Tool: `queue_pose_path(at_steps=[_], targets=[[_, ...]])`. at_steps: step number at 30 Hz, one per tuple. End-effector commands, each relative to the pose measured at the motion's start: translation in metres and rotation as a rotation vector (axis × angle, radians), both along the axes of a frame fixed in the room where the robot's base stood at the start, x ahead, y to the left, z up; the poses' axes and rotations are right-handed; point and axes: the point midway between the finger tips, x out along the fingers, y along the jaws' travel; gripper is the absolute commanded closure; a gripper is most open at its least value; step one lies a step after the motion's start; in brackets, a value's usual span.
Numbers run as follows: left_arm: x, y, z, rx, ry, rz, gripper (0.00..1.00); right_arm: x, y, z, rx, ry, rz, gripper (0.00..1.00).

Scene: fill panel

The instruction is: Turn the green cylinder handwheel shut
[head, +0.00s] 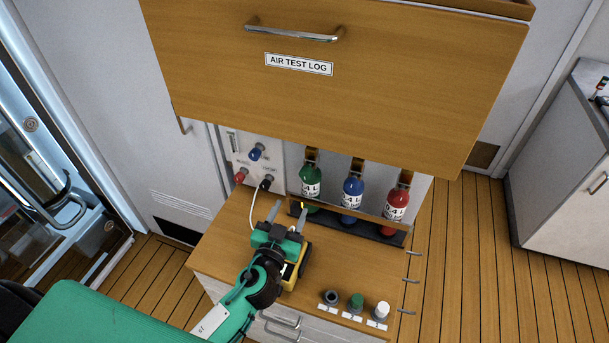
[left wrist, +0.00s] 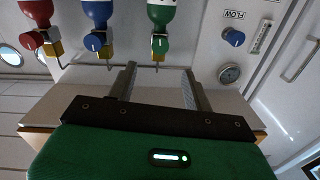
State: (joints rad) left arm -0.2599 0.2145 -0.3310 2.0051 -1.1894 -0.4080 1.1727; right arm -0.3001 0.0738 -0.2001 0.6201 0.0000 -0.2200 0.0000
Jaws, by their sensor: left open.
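The green cylinder (head: 310,182) stands at the left of a row of three behind the counter. In the left wrist view the green cylinder (left wrist: 163,14) is at the top, with its green handwheel (left wrist: 160,45) on a brass valve. In the head view I cannot make out this handwheel. My left gripper (head: 290,210) is open and empty above the counter, in front of the green cylinder. In the left wrist view, the left gripper (left wrist: 159,70) has its fingers spread to either side of the handwheel's line. The handwheel appears beyond the tips, apart from them. My right gripper is not seen.
A blue cylinder (head: 352,192) and a red cylinder (head: 397,203) stand beside the green one. A panel with a blue knob (head: 257,152) and white hose (head: 252,207) is at the left. A wooden cabinet (head: 400,75) overhangs. Small caps (head: 356,301) sit at the counter's front.

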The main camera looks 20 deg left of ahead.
Motion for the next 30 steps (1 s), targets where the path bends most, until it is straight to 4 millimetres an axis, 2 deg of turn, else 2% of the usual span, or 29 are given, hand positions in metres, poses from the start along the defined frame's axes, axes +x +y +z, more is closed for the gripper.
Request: queue_pose_path(at_steps=[9, 21, 30], targets=[[0.049, 0.001, 0.006, 0.003, 0.000, 0.003, 0.49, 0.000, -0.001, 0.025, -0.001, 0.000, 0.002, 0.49], [0.112, 0.001, 0.003, 0.001, 0.001, 0.003, 0.49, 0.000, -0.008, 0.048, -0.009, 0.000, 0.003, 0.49], [0.131, 0.002, 0.001, 0.000, 0.002, 0.003, 0.49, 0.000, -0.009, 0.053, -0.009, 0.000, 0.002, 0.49]])
